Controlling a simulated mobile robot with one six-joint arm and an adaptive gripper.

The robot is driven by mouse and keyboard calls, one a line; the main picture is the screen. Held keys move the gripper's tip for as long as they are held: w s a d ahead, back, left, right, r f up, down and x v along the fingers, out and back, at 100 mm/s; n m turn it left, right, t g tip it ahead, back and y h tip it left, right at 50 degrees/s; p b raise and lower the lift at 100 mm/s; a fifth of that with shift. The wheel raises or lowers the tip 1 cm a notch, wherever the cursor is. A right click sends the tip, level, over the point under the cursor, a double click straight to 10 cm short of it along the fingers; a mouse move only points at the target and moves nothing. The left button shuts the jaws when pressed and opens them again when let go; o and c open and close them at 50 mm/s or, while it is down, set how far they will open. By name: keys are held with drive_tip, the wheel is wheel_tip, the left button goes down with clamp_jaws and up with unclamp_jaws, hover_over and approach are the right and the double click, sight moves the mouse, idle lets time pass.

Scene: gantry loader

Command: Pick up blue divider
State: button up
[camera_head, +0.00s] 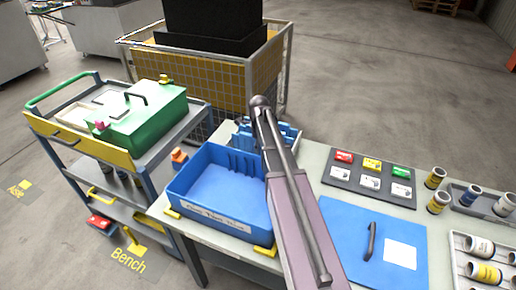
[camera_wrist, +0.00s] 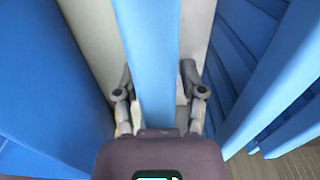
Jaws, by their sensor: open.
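A blue divider (camera_wrist: 152,60) shows as a long upright blue strip in the middle of the wrist view. My gripper (camera_wrist: 160,95) is open, with one finger on each side of this strip. Narrow gaps seem to show between the fingers and the strip; contact is not clear. In the head view, my arm covers the gripper and much of the area beside a blue slotted rack (camera_head: 287,136), so I cannot make out the divider there.
A blue bin (camera_head: 225,194) stands left of my arm on the pale bench, close to the rack. A blue panel with a handle (camera_head: 371,240) lies to the right. Blue walls flank the gripper in the wrist view. A wire-sided crate (camera_head: 200,85) stands behind.

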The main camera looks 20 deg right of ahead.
clamp_jaws()
idle(0.3)
drive_tip(key=shift+r, duration=0.1)
wheel_tip(320, 180, up, 10)
drive_tip(key=p, duration=1)
idle(0.9)
wheel_tip(320, 180, up, 11)
drive_tip(key=p, duration=1.1)
drive_tip(key=shift+r+p, duration=0.15)
drive_tip(key=shift+p, duration=0.15)
drive_tip(key=shift+a, duration=0.1)
